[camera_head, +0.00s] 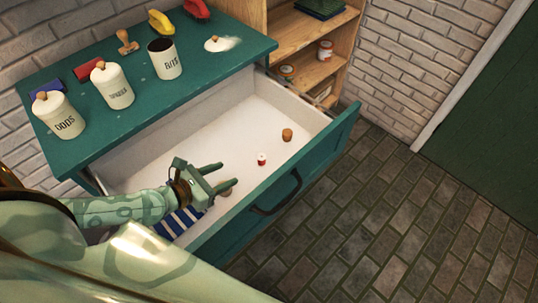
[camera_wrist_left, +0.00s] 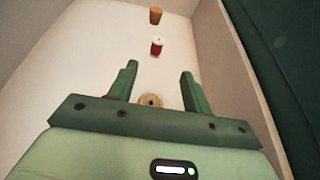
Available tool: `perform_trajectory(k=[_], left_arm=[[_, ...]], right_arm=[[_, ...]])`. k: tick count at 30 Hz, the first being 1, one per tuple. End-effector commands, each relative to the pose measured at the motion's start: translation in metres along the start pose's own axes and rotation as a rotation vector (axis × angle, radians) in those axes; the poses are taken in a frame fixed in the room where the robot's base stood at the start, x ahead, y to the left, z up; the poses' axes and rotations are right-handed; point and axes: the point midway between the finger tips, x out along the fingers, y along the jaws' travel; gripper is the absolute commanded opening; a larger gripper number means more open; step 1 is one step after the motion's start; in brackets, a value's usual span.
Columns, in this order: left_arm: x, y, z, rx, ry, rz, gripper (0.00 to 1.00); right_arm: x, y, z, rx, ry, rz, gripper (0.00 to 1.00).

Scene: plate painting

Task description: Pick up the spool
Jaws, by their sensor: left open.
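My right gripper is out of view.
An orange-brown cork-like piece (camera_head: 287,134) stands beyond the spool. A blue-and-white striped cloth (camera_head: 181,221) lies near my wrist. The drawer front (camera_head: 250,215) and side walls bound the space. Labelled canisters stand on the green top (camera_head: 195,92).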

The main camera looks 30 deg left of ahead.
Motion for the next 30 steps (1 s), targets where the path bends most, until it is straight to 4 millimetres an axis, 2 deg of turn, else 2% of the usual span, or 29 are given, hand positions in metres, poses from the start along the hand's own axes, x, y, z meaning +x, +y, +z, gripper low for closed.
perform_trajectory(k=[9,12,19,25,30], left_arm=[[0.075,0.0,0.002,-0.001,-0.004,0.0,0.5],[0.092,0.0,0.001,0.001,-0.003,-0.001,0.5],[0.112,0.001,0.001,0.001,-0.002,-0.002,0.5],[0.145,0.004,0.0,0.0,-0.002,-0.001,0.5],[0.156,0.004,0.001,0.001,-0.001,-0.002,0.5]], right_arm=[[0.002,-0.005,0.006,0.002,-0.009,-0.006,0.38],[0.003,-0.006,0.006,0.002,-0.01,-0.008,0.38],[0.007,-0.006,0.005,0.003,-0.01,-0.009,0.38],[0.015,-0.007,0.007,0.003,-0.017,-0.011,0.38],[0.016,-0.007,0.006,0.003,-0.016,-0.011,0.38]])
